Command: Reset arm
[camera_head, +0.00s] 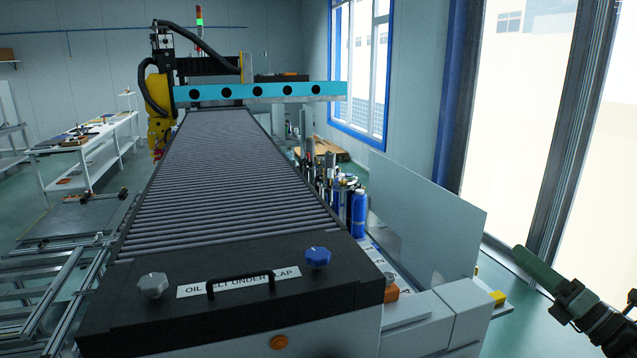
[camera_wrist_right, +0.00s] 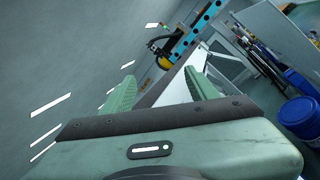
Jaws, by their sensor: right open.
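My left gripper is in neither view.
A long machine with a ribbed bed (camera_head: 225,180) fills the middle. Its black front cover (camera_head: 120,318) has a grey knob (camera_head: 152,285), a blue knob (camera_head: 318,257) and a black handle (camera_head: 240,281).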

